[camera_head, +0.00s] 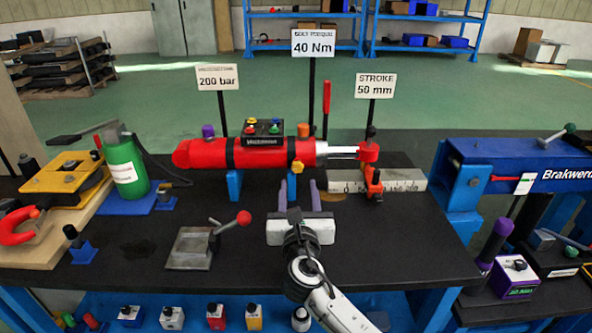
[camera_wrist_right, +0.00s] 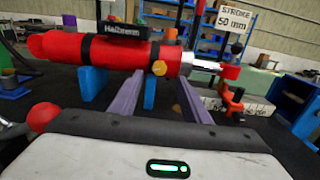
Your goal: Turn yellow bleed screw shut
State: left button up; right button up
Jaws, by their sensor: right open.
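The yellow bleed screw (camera_head: 299,167) sits low on the front of the red cylinder (camera_head: 205,154), near its rod end, below an orange fitting (camera_head: 302,131). In the right wrist view the yellow screw (camera_wrist_right: 159,68) shows near the middle, just beyond the fingertips. My right gripper (camera_head: 299,185) is open, its two purple-grey fingers pointing at the cylinder. It is just in front of and slightly below the screw, with nothing held. Contact with the screw is not visible. My left gripper is not in view.
Blue supports (camera_head: 235,184) hold the cylinder over the black bench (camera_head: 130,280). A red-knobbed lever on a metal plate (camera_head: 190,250) stands left of my right gripper. A scale block (camera_head: 400,181) with an orange clamp (camera_head: 373,182) is right. A green bottle (camera_head: 122,165) stands left.

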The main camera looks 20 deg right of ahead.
aim_at(297, 168)
jog(key=x, duration=0.6)
jog(key=shift+f+b, duration=0.1)
jog(key=shift+b, duration=0.3)
jog(key=shift+w+d, duration=0.15)
jog(key=shift+w, duration=0.55)
jog(key=c, duration=1)
jog(key=shift+c, duration=0.2)
